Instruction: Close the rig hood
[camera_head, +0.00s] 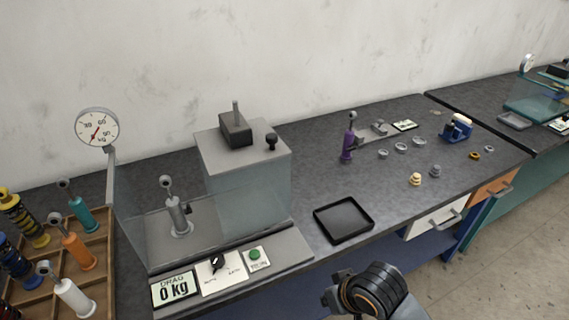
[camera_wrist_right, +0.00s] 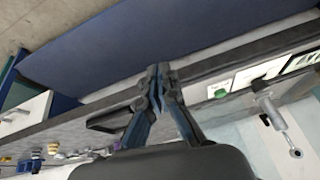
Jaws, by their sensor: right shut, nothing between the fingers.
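The test rig (camera_head: 290,252) stands at the left of the bench, with a drag display reading 0 kg, a black knob and a green button along its front. A silver damper (camera_head: 178,218) stands upright in it, and shows tilted in the right wrist view (camera_wrist_right: 272,112). Clear hood panels (camera_head: 245,195) surround a grey block at the rig's right; a small black knob (camera_head: 271,141) sits on top. I cannot tell the hood's exact position. My right gripper (camera_wrist_right: 160,78) is shut and empty, in front of the bench edge, away from the hood. My left gripper is not in view.
A black tray (camera_head: 344,219) lies right of the rig. A wooden rack (camera_head: 103,260) of coloured dampers stands at the left. A round dial (camera_head: 97,128) rises behind the rig.

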